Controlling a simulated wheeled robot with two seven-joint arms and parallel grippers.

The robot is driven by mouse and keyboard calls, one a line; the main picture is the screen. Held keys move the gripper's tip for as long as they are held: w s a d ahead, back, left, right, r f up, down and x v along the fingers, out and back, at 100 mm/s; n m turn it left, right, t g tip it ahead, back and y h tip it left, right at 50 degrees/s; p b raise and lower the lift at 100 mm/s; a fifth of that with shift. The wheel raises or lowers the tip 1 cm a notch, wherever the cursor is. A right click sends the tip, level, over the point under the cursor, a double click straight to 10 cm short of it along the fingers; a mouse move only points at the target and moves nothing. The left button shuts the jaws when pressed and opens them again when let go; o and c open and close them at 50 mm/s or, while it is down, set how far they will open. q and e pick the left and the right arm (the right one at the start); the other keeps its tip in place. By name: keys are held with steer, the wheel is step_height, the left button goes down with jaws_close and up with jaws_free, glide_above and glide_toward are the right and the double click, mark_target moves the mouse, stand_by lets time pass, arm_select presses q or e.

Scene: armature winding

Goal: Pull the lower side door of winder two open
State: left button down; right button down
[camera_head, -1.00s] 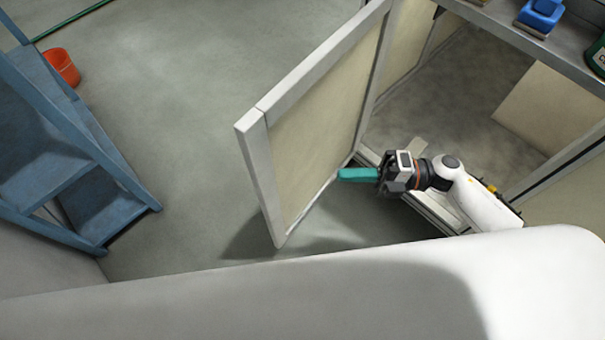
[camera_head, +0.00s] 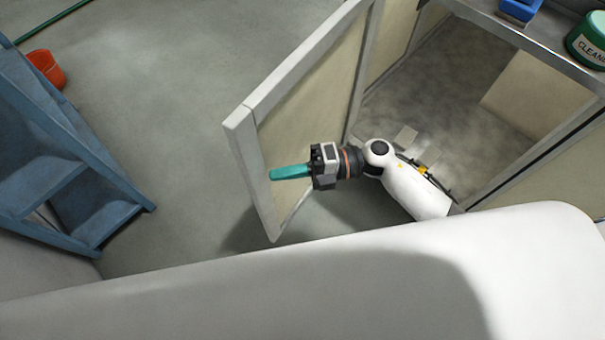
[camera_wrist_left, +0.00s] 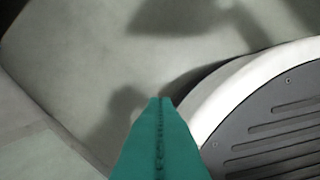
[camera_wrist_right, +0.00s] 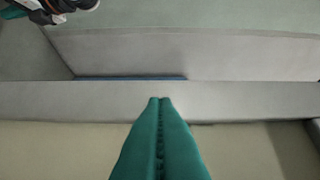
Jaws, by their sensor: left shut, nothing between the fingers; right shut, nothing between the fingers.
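The lower side door (camera_head: 305,105) of the winder stands swung out from the cabinet, with a cream panel in a light grey frame. My right gripper (camera_head: 274,174) is shut and empty, its teal fingers in front of the door's inner face near the free edge. In the right wrist view the shut teal fingers (camera_wrist_right: 160,102) point at the door's grey frame (camera_wrist_right: 60,100), with the cream panel below; I cannot tell whether they touch. My left gripper shows only in the left wrist view, its teal fingers (camera_wrist_left: 160,102) shut and empty above the floor.
The open cabinet interior (camera_head: 440,100) lies to the right of the door. On its top are a blue object (camera_head: 520,10) and a green cleaner tub (camera_head: 588,42). A blue step ladder (camera_head: 70,150) and a red bucket (camera_head: 45,70) stand at left. Floor between ladder and door is clear.

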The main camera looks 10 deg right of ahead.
steer(key=shift+w+a, duration=0.15)
steer(key=shift+a, duration=0.1)
